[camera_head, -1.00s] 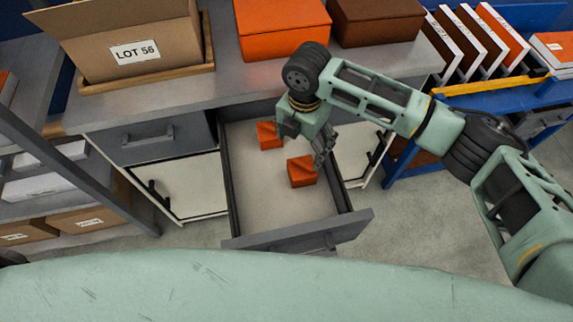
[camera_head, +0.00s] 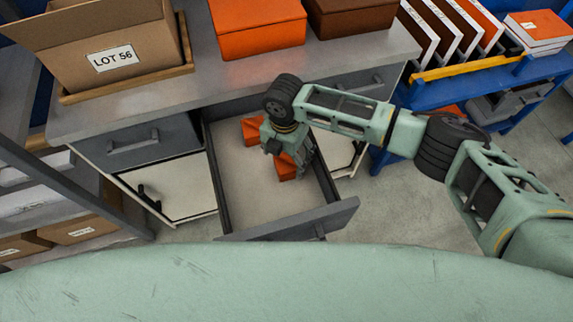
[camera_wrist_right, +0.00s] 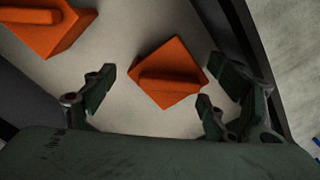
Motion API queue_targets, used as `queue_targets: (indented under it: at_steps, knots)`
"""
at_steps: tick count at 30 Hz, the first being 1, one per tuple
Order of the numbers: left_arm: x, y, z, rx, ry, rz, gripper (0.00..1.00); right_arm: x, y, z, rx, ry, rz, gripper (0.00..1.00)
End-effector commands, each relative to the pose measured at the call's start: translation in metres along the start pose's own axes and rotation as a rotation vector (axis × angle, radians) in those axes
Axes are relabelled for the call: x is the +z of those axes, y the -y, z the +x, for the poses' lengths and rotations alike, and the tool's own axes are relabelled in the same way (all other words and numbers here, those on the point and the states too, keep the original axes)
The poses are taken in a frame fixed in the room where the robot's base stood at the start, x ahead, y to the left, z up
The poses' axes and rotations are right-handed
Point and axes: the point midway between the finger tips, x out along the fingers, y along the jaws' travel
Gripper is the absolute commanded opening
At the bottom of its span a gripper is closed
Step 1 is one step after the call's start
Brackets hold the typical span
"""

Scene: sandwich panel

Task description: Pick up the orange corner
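Two orange corners lie in the open drawer (camera_head: 240,206). The nearer orange corner (camera_head: 286,168) is partly hidden behind my right gripper (camera_head: 292,160) in the head view. In the right wrist view this orange corner (camera_wrist_right: 168,73) lies ahead of the fingers, between their two sides, with a raised ridge on it. The other orange corner (camera_head: 253,130) lies further back in the drawer and shows at the top left of the right wrist view (camera_wrist_right: 45,24). My right gripper (camera_wrist_right: 150,100) is open and empty, pointing down into the drawer. My left gripper is not in view.
The drawer's side walls and front panel (camera_head: 300,222) stand around the gripper. Above is a grey counter (camera_head: 200,90) with a cardboard box marked LOT 56 (camera_head: 100,50), an orange box (camera_head: 258,28) and a brown box (camera_head: 350,15). A blue rack (camera_head: 490,75) stands at the right.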

Motion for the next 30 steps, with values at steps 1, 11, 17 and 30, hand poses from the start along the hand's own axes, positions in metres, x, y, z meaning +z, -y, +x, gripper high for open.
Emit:
queue_targets:
  at_steps: [1,11,17,30]
  knots:
    - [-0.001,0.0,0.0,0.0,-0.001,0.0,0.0,0.0,0.0,0.0,0.0,0.0,0.0,0.71]
    - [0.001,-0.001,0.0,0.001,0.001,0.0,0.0,0.001,0.0,0.0,0.0,0.0,0.001,0.42]
    - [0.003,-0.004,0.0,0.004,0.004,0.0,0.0,0.001,0.0,-0.001,0.0,0.001,0.001,0.37]
    - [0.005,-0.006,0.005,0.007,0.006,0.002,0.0,0.001,-0.001,-0.058,0.004,0.003,-0.001,0.37]
